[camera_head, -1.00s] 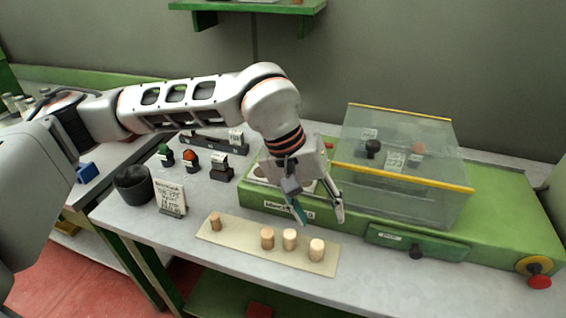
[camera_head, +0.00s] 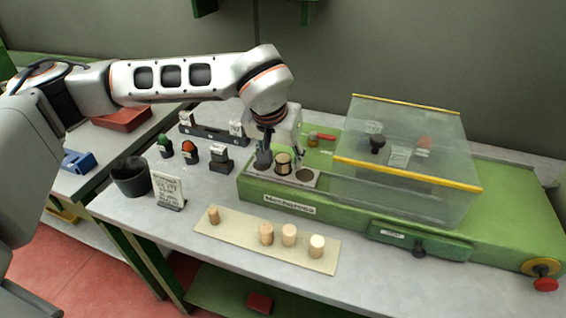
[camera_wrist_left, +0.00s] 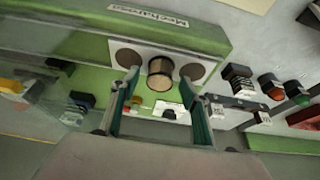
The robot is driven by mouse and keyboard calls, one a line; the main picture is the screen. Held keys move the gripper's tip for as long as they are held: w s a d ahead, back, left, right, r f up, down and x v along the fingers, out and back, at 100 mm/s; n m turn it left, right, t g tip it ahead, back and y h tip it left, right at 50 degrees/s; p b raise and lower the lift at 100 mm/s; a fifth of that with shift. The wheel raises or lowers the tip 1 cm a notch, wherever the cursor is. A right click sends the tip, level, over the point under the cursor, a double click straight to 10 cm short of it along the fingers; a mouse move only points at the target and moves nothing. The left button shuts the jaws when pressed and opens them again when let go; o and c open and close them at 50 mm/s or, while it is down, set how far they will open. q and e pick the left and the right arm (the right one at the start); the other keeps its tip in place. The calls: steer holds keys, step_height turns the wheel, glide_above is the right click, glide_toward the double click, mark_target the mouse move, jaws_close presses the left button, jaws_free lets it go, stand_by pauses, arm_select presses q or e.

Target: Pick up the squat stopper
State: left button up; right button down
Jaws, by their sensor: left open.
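A short, wide, light-brown stopper (camera_head: 283,160) with a dark band stands upright in the middle of a pale plate with round recesses on the green machine. My left gripper (camera_head: 281,155) is open above it, with one finger on either side. In the left wrist view the stopper (camera_wrist_left: 160,75) shows between the two spread fingertips (camera_wrist_left: 160,82), and I cannot tell whether they touch it. Several cork stoppers stand on a beige strip (camera_head: 238,233) at the table front: a small one (camera_head: 214,215) at left, others (camera_head: 289,235) to the right. My right gripper is not seen.
A clear cover with yellow edges (camera_head: 410,171) stands on the green machine just right of my gripper. A red-headed tool (camera_head: 322,137) lies behind. A black cup (camera_head: 131,178), a written card (camera_head: 168,191) and several small stamps (camera_head: 220,158) stand at left.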

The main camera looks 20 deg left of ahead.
arm_select(q)
steer(key=shift+w+f, duration=0.3)
steer(key=shift+f, duration=0.35)
steer(key=c, duration=0.9)
